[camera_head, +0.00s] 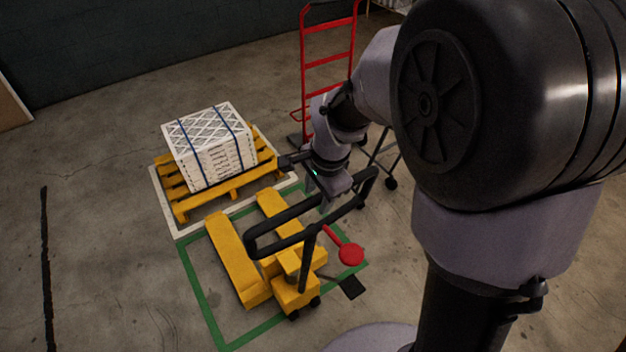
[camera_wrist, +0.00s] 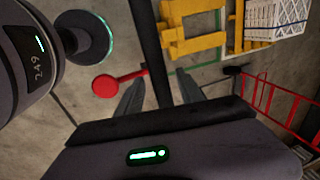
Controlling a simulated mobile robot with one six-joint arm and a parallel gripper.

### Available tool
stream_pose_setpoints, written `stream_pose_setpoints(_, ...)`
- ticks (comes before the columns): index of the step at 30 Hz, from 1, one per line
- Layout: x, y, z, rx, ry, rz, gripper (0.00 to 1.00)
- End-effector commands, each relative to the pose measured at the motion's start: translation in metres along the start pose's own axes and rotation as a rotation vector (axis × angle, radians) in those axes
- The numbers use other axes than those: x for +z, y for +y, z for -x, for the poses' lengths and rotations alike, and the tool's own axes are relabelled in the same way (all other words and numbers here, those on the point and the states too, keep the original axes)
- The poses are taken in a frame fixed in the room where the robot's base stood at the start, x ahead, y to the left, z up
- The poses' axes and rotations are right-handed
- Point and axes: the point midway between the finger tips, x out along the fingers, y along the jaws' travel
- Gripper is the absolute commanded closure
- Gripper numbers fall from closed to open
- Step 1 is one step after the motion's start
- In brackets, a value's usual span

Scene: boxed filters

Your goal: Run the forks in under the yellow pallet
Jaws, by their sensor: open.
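The yellow pallet (camera_head: 232,187) lies on the floor and carries a white box of filters (camera_head: 208,147) with blue straps. A yellow pallet jack (camera_head: 290,287) stands in front, its two forks (camera_head: 230,258) pointing at the pallet. The fork tips look short of the pallet's near side, with a small gap. The jack has a black loop handle (camera_head: 278,246) and a red lever (camera_head: 350,254). My gripper (camera_head: 334,198) is at the handle's far right part. In the wrist view my open fingers (camera_wrist: 160,92) are on either side of a black handle bar (camera_wrist: 150,45); contact is unclear.
A white floor outline (camera_head: 165,208) surrounds the pallet, and a green outline (camera_head: 203,300) surrounds the jack. A red hand truck (camera_head: 328,62) stands behind my gripper, near the pallet's right. A dark wall (camera_head: 120,45) closes the back. The floor at left is clear.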

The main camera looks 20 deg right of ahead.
Motion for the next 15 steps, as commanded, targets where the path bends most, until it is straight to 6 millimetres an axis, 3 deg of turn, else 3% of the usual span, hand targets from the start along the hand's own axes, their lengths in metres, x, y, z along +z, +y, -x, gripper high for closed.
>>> stream_pose_setpoints(6,0.0001,0.0,0.0002,0.0,0.0,0.0,0.58)
stream_pose_setpoints(12,0.0001,0.0001,0.0003,0.0,0.0,-0.001,0.97)
stream_pose_setpoints(15,0.0001,0.0001,0.0004,0.0,0.0,-0.001,1.0)
